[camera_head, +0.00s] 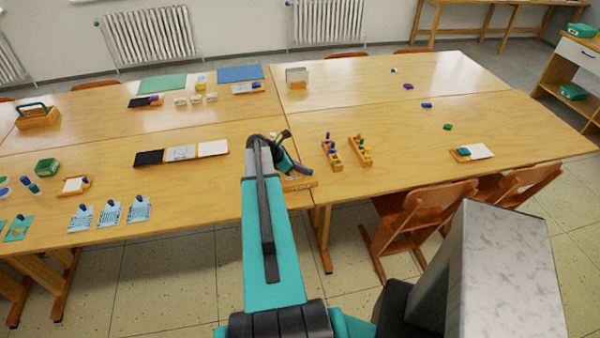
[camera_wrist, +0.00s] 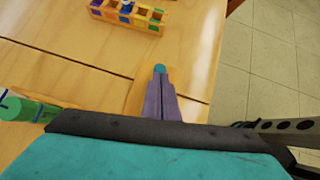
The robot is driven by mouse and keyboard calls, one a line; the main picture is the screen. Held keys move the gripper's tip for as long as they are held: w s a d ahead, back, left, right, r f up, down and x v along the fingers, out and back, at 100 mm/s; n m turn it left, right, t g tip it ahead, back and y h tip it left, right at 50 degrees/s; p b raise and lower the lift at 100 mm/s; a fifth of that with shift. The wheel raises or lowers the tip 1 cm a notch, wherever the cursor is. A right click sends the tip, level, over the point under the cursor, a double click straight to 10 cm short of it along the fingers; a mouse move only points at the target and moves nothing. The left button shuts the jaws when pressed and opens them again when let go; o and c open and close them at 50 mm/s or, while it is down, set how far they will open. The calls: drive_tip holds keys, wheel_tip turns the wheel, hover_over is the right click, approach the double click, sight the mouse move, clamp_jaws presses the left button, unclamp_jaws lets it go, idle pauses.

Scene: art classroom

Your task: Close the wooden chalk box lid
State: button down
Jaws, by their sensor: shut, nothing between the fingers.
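A light wooden piece (camera_head: 302,184), likely part of the chalk box, lies near the front table edge, partly hidden behind my arm. Its lid cannot be made out clearly. My gripper (camera_head: 304,172) is just above it, with its purple fingers shut and pointing down to the right. In the wrist view the shut fingers (camera_wrist: 160,80) reach over an orange-brown wooden surface (camera_wrist: 138,92). A small teal round spot (camera_wrist: 160,68) shows at the fingertips. Whether the fingers touch the wood cannot be told.
Wooden racks with coloured pieces (camera_head: 332,155) (camera_head: 361,152) stand right of my gripper; one shows in the wrist view (camera_wrist: 128,12). A green cylinder (camera_wrist: 18,108) lies left in the wrist view. Black and white panels (camera_head: 181,153) lie left. Chairs (camera_head: 425,215) stand at the front right.

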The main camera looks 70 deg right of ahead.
sight(291, 181)
drive_tip(key=shift+a, duration=0.1)
drive_tip(key=shift+w+f, duration=0.1)
drive_tip(key=shift+w, duration=0.05)
drive_tip(key=w+a, duration=0.2)
drive_tip(key=a, duration=0.1)
drive_tip(key=shift+w+a+r+p, duration=0.1)
drive_tip(key=shift+w+r+p, duration=0.2)
drive_tip(key=shift+r+p, duration=0.05)
drive_tip(key=shift+w+a+r+b, duration=0.1)
drive_tip(key=shift+w+r+b, duration=0.2)
drive_tip(key=shift+b, duration=0.1)
drive_tip(key=b+v, duration=0.2)
drive_tip(key=v, duration=0.6)
drive_tip(key=shift+a+r+b, duration=0.2)
drive_tip(key=shift+r+b, duration=0.1)
drive_tip(key=shift+r, duration=0.05)
